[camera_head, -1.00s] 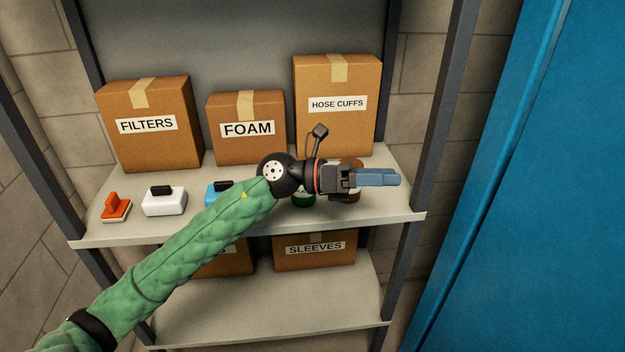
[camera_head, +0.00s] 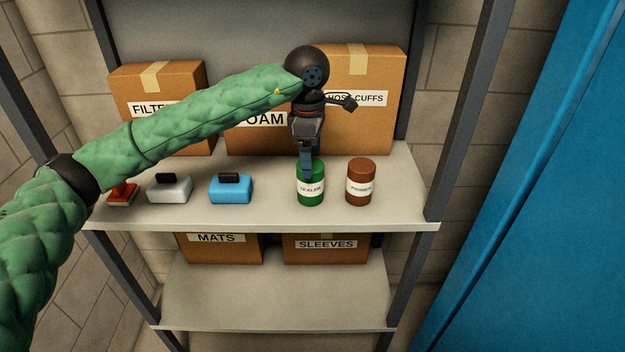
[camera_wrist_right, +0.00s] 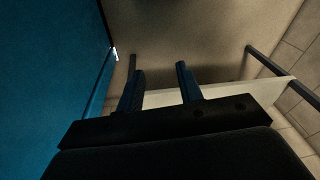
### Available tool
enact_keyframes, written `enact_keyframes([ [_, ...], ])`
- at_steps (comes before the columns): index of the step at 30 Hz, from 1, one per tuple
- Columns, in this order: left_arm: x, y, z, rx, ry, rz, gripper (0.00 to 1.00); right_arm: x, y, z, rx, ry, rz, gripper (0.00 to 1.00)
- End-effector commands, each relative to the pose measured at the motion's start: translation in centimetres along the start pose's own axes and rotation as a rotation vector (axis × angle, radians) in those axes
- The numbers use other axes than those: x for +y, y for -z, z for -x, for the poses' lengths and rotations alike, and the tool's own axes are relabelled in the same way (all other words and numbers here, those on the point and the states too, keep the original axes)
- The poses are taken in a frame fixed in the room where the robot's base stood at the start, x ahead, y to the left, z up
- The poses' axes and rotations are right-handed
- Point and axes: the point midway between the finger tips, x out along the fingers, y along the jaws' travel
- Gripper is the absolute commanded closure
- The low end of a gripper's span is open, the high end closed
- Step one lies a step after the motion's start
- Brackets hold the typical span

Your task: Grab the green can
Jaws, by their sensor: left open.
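The green can (camera_head: 311,194), with a white SEALER label, stands upright on the upper shelf, right of the blue brush. My left gripper (camera_head: 307,172) points down at the can from above; its blue fingers overlap the can's top and left side in the head view. The gripper is open; whether the fingers touch the can cannot be told. My right gripper (camera_wrist_right: 160,88) shows in the right wrist view with its two blue fingers apart and nothing between them. The green can is not seen in that view.
A brown can (camera_head: 361,182) stands close to the right. Cardboard boxes (camera_head: 365,120) fill the shelf's back. The shelf front (camera_head: 270,221) is clear.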

Motion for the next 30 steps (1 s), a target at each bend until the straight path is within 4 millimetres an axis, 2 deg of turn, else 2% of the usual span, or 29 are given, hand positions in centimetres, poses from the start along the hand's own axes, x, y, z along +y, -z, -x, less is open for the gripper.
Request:
enact_keyframes([
  [5,0.1,1.0,-0.3,0.048,0.003,0.003,0.16,0.0,-0.1,-0.1,0.000,0.000,0.000,0.64],
  [18,0.1,1.0,-3.0,0.046,0.005,0.001,0.16,0.3,0.2,-4.0,-0.004,-0.005,0.001,0.64],
  [30,0.2,0.8,-5.4,0.045,0.004,0.002,0.16,1.0,-0.3,-10.8,-0.012,-0.014,0.002,0.64],
])
